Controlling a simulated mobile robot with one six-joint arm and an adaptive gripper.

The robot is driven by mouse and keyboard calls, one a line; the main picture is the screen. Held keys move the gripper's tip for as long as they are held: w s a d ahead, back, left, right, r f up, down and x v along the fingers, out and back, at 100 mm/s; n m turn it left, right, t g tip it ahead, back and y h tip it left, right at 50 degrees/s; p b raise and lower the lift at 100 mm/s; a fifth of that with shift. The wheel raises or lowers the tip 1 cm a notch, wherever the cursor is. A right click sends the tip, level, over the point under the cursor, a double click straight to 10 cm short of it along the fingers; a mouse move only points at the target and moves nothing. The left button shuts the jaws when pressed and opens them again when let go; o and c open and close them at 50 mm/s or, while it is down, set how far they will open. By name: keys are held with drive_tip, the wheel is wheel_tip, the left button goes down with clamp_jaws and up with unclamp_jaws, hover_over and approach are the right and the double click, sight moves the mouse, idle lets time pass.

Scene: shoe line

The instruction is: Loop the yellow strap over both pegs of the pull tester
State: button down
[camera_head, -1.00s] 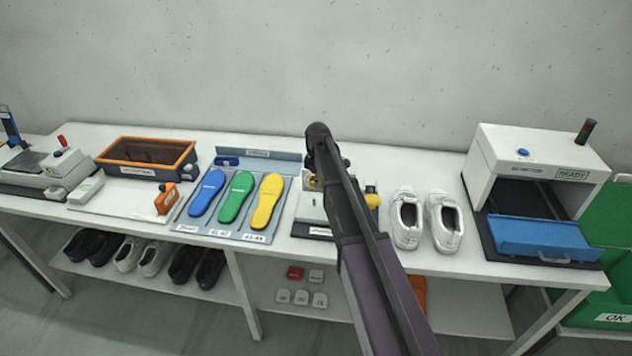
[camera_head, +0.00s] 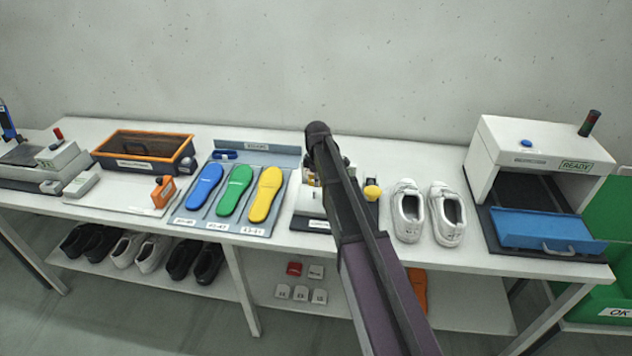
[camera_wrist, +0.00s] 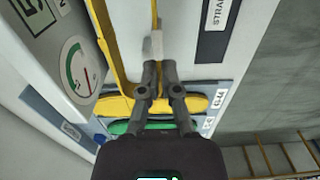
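The yellow strap (camera_wrist: 107,48) runs as a long band down the left of centre in the wrist view, beside the tester's dial face. Another yellow strand (camera_wrist: 155,12) comes down from the top edge to a pale tab (camera_wrist: 153,44). My gripper (camera_wrist: 158,68) has its fingertips close together at this tab and looks shut on the strap there. The pull tester (camera_wrist: 55,85) shows a green and red dial. In the head view the pull tester (camera_head: 313,205) is mostly hidden behind my arm. I cannot make out both pegs or where the strap lies against them.
Blue, green and yellow insoles (camera_head: 264,194) lie on a grey board left of the tester. White shoes (camera_head: 408,212) stand to its right. Further right is a white machine (camera_head: 520,150) with a blue tray (camera_head: 543,232). An orange-rimmed bin (camera_head: 145,150) is at the left.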

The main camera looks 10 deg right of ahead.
sight(317, 201)
drive_tip(key=shift+f+b, duration=3.05)
drive_tip(key=shift+f, duration=0.15)
drive_tip(key=c, duration=0.7)
unclamp_jaws()
